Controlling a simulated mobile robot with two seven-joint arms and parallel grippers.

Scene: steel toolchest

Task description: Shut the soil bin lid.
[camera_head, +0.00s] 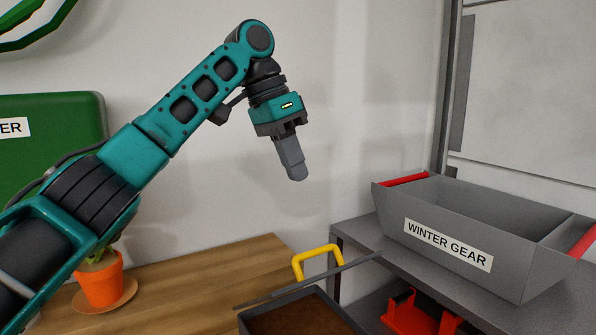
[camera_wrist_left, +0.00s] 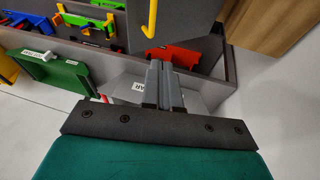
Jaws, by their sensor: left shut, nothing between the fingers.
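The soil bin (camera_head: 244,322) is a dark, open-topped box with brown soil (camera_head: 295,318) inside, at the bottom middle of the head view and cut off by the frame. A thin grey plate (camera_head: 345,267), seen nearly edge-on, rises at its back; it looks like the lid, standing open. A yellow handle (camera_head: 318,251) shows above the plate. My left gripper (camera_head: 298,174) is shut and empty, pointing down in the air well above the bin. Its closed fingers also show in the left wrist view (camera_wrist_left: 164,72). My right gripper is out of view.
A grey WINTER GEAR bin (camera_head: 520,275) stands on a grey shelf (camera_head: 362,238) at right, with a red object (camera_head: 410,315) below. A potted plant (camera_head: 100,285) sits on the wooden tabletop (camera_head: 200,275). A green box (camera_head: 60,120) is behind my left arm. Air around the gripper is clear.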

